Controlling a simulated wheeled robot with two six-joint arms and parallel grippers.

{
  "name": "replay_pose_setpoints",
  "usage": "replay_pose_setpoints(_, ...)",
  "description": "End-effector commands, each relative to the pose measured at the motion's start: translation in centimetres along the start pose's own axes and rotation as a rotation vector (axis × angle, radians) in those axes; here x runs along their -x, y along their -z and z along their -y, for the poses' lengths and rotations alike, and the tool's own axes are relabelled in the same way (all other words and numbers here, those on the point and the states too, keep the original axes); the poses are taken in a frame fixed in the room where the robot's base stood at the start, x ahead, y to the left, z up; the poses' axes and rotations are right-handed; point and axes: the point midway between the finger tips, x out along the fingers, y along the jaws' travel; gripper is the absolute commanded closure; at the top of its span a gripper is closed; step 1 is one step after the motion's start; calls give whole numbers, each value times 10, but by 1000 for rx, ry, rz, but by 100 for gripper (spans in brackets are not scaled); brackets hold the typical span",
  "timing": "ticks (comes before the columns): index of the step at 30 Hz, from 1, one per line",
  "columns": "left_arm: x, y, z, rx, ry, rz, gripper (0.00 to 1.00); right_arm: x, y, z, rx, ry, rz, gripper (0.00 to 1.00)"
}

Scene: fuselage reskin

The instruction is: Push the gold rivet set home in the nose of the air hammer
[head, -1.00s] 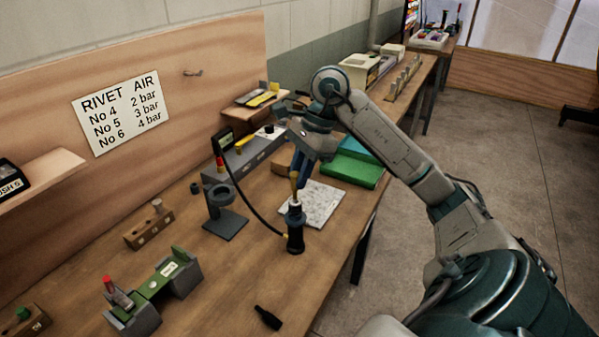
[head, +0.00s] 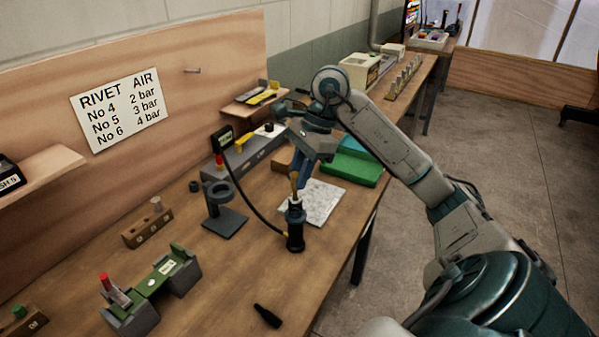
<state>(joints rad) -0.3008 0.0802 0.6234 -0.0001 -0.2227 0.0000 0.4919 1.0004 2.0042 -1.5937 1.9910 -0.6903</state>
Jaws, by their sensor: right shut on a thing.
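The black air hammer (head: 295,237) stands upright on the wooden workbench, its pale nose (head: 295,205) pointing up and a dark hose running from it to the grey unit behind. The gold rivet set (head: 294,185) is upright directly over the nose. Its lower end meets the nose; how deep it sits I cannot tell. My right gripper (head: 299,172) comes down from above and is shut on the gold rivet set, its fingers partly hiding it. My left gripper is not in view.
A ring stand (head: 226,222) is left of the hammer. A white speckled sheet (head: 325,203) and a green box (head: 350,168) lie behind it. The bench's right edge is close.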

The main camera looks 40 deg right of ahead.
Motion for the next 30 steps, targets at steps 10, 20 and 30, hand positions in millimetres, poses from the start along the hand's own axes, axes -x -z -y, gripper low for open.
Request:
replay_pose_setpoints(10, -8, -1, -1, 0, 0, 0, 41, -8, 3, 0, 0, 0, 0, 100)
replay_pose_setpoints(20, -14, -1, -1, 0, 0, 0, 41, -14, 5, 0, 0, 0, 0, 100)
replay_pose_setpoints(30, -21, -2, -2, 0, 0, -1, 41, -20, 8, 0, 0, 0, 0, 100)
